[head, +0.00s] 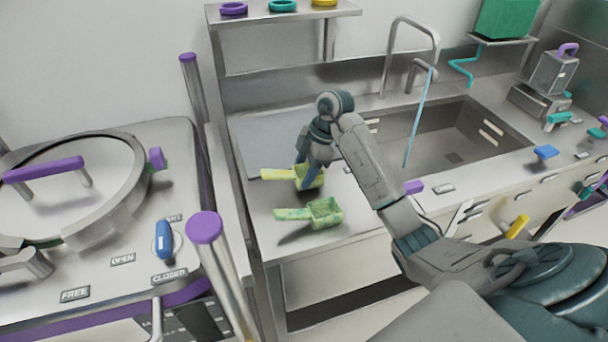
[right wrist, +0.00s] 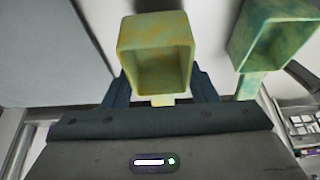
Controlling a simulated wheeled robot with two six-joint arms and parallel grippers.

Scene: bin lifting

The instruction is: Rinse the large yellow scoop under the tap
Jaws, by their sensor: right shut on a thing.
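Two scoops are at the left end of the steel counter. The farther, yellower scoop (head: 277,174) has its bowl between the fingers of my right gripper (head: 318,178), which is shut on it. In the right wrist view this scoop (right wrist: 155,60) shows its open bowl between the dark fingers. The nearer, greener, blotchy scoop (head: 325,212) lies on the counter, apart from the gripper. Which scoop is larger is hard to tell. The tap (head: 410,28) stands behind the sink, and a blue water stream (head: 418,118) falls from it. My left gripper is out of view.
The sink basin (head: 440,150) lies right of the scoops, beyond my right arm. A shelf with coloured rings (head: 283,6) is above the counter. A large lidded kettle (head: 75,185) and purple-capped posts (head: 205,228) stand left. A blue handle (head: 545,152) sits right of the sink.

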